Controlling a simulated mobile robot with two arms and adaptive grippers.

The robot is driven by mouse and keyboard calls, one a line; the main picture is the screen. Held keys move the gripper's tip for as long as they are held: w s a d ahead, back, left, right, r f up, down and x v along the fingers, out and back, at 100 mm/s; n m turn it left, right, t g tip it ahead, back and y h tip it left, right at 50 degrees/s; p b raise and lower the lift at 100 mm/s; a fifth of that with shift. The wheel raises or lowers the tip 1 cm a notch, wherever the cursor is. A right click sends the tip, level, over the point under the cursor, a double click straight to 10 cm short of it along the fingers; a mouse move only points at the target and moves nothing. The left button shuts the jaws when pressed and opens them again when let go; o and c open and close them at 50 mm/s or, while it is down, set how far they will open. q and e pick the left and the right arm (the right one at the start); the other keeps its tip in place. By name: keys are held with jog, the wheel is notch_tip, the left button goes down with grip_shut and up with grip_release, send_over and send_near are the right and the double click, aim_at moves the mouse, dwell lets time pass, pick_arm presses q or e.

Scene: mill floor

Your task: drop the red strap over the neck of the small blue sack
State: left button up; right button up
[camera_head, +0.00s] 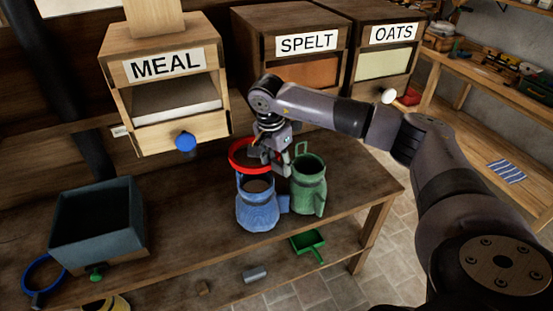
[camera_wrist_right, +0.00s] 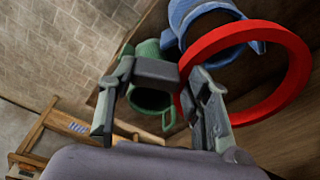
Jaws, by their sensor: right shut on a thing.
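The red strap (camera_head: 236,148) is a stiff ring, held nearly level above the bench. My right gripper (camera_head: 274,158) is shut on its right side; the ring also shows large in the right wrist view (camera_wrist_right: 297,70). The small blue sack (camera_head: 258,212) stands upright on the bench just below the ring. In the wrist view the ring partly covers the blue sack (camera_wrist_right: 205,18). The ring appears above and off-centre from the sack's neck; I cannot tell the exact gap. My left gripper is not in view.
A green sack-like container (camera_head: 309,187) with a handle stands close right of the blue sack. Bins labelled MEAL (camera_head: 180,130), SPELT and OATS stand behind. A dark blue-grey box (camera_head: 98,222) is at left. The bench (camera_head: 190,215) is bare between box and sack.

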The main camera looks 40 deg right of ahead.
aim_at(277, 172)
jog(key=shift+a+f, duration=0.1)
jog(key=shift+f, duration=0.25)
jog(key=shift+f+b, duration=0.2)
jog(key=shift+b, duration=0.1)
jog(key=shift+f+b, duration=0.75)
jog(key=shift+f, duration=0.7)
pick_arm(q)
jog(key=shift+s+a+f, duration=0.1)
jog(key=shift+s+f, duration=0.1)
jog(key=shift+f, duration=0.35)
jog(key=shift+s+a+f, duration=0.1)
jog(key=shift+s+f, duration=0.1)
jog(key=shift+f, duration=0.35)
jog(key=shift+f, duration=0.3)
pick_arm(e)
jog(key=shift+r, duration=0.1)
pick_arm(q)
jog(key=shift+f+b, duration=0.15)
jog(key=shift+b, duration=0.2)
pick_arm(e)
jog(key=shift+f, duration=0.2)
